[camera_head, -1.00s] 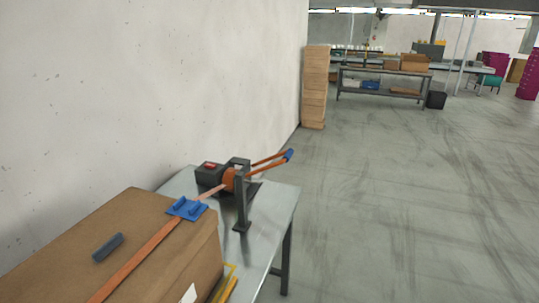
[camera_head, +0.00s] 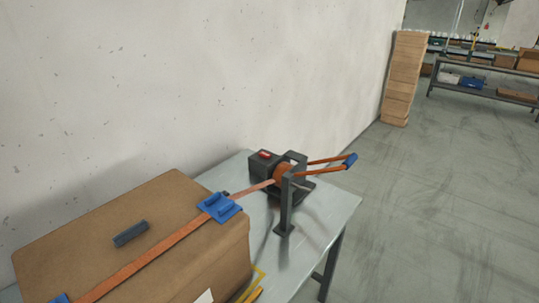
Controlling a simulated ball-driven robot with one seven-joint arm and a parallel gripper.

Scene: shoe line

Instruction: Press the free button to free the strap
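The strap (camera_head: 162,249) is an orange band running over the top of a brown cardboard box (camera_head: 100,223). It passes a blue corner piece (camera_head: 219,207) at the box edge and reaches the winch (camera_head: 285,180), a dark unit with an orange spool on the grey metal table (camera_head: 325,215). A red button (camera_head: 265,154) shows on top of the winch's dark housing; its label is too small to read, so I cannot tell whether it is the free button. An orange lever with a blue grip (camera_head: 350,160) sticks out to the right. My gripper is not in view.
A dark grey block (camera_head: 131,234) lies on the box top. A yellow item (camera_head: 250,286) is beside the box at the lower edge. A white wall stands behind the table. A cardboard stack (camera_head: 404,78) and shelves (camera_head: 485,82) are further back. Floor at right is clear.

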